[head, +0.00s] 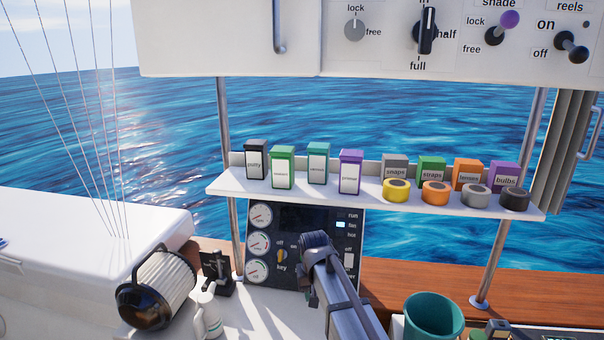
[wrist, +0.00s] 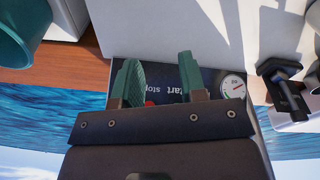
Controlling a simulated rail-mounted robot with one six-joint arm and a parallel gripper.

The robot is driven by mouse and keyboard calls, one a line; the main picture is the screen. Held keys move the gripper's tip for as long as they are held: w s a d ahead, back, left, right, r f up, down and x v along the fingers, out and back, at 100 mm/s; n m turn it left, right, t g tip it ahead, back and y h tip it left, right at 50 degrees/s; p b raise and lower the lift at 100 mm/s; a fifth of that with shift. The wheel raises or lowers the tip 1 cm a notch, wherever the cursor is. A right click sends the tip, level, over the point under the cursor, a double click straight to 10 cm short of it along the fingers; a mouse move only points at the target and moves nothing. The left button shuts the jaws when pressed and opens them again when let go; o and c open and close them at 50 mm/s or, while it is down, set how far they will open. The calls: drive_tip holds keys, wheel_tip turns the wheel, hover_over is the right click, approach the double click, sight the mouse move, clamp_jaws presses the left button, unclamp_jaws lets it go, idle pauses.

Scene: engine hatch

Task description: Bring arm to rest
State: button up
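My arm reaches up from the bottom of the head view, and its end stands in front of the dark engine panel (head: 289,215), covering part of it. The fingers cannot be made out there. In the wrist view my gripper (wrist: 158,62) has two teal fingers, spread apart with nothing between them. The panel (wrist: 215,77) lies beyond the fingers, upside down, with "start" and "stop" lettering, a red button (wrist: 150,103) partly hidden by a finger, and a gauge (wrist: 232,86). In the head view the panel has several gauges, a yellow key switch (head: 282,256) and a lit indicator (head: 340,225).
A white shelf (head: 225,186) with labelled boxes and tape rolls runs above the panel. A lantern-like object (head: 158,288), a black lever (head: 216,270) and a white bottle (head: 208,312) stand left. A teal cup (head: 433,316) stands right. A switch panel (head: 390,52) hangs overhead.

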drive_tip(key=s+d, duration=0.7)
drive_tip(key=s, duration=0.3)
drive_tip(key=s+d+m+g, duration=0.1)
drive_tip(key=s+d, duration=0.6)
drive_tip(key=s, duration=0.4)
drive_tip(key=shift+s+m+y, duration=0.25)
drive_tip(key=shift+m+y, duration=0.05)
drive_tip(key=shift+d+f, duration=0.1)
drive_tip(key=shift+c, duration=0.4)
